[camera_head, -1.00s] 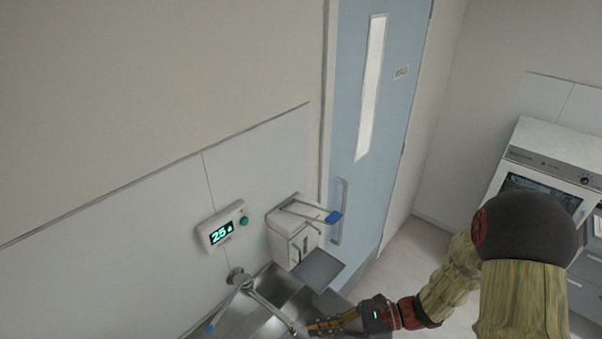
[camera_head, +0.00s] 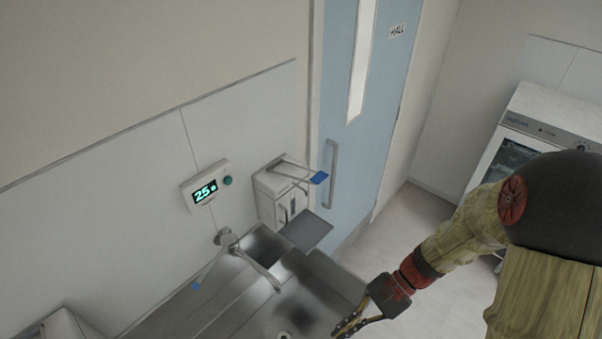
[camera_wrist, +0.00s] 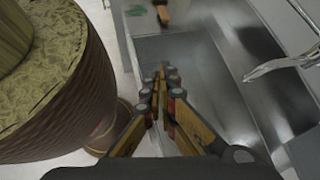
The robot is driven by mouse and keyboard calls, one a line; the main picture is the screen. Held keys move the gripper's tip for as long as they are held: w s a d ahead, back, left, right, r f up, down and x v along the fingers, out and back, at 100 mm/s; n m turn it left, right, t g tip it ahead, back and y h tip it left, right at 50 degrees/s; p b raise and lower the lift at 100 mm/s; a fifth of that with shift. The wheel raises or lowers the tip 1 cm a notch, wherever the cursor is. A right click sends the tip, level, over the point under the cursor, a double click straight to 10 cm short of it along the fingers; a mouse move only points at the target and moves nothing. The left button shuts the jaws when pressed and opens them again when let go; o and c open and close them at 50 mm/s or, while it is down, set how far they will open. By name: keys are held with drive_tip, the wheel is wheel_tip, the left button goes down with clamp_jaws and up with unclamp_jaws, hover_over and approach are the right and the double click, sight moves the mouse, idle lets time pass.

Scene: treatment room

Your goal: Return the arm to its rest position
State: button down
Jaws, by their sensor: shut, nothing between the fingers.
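My gripper (camera_head: 350,325) is at the bottom of the head view, over the right part of the steel sink (camera_head: 225,305). My arm reaches to it from the right edge. In the wrist view my gripper (camera_wrist: 162,75) has its fingers together and holds nothing. The steel basin (camera_wrist: 225,75) lies beyond and to the right of the fingers.
The faucet (camera_head: 255,262) rises at the back of the sink. A dispenser (camera_head: 285,192) with a blue-tipped lever and a display panel (camera_head: 206,186) hang on the wall. A blue door (camera_head: 385,100) stands behind. A white-topped cabinet (camera_head: 555,115) is at right; floor between is clear.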

drive_tip(key=d+r+n+t+h+b, duration=0.1)
drive_tip(key=d+n+t+h+b, duration=0.8)
drive_tip(key=b, duration=1.2)
drive_tip(key=shift+r+n+t+b, duration=0.2)
drive_tip(key=shift+n+t+b, duration=0.25)
drive_tip(key=shift+n, duration=0.25)
